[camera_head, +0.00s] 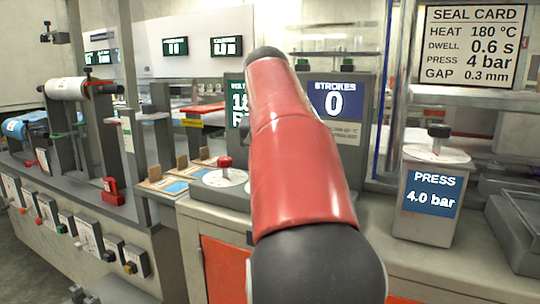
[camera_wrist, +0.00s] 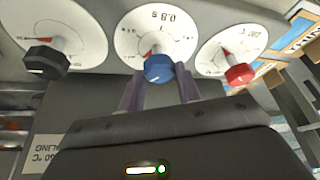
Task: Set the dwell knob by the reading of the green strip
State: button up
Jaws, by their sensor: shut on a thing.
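In the wrist view my gripper (camera_wrist: 160,88) has its two purple fingers on either side of the blue knob (camera_wrist: 158,70) and is shut on it. The knob sits on the middle white dial (camera_wrist: 128,42), whose upside-down display seems to read 0.8 s. In the head view my red arm hides the gripper and this knob. The seal card (camera_head: 472,45) at the upper right lists dwell 0.6 s. I cannot make out a green strip in either view. A dark green panel (camera_head: 236,112) is partly hidden behind my arm.
A black knob (camera_wrist: 43,58) and a red knob (camera_wrist: 240,74) on their own dials flank the blue one closely. In the head view the red knob (camera_head: 225,163) is left of my arm. A press box (camera_head: 428,200) reading 4.0 bar stands right. The strokes screen (camera_head: 334,101) shows 0.

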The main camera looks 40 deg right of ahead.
jog(key=shift+w+m+g+h, duration=0.1)
jog(key=shift+m+g+h, duration=0.4)
jog(key=shift+m, duration=1.2)
jog(key=o, duration=1)
jog(key=shift+c, duration=0.2)
jog(key=v, duration=0.7)
jog(key=shift+a+r, duration=0.2)
jog(key=shift+r, duration=0.15)
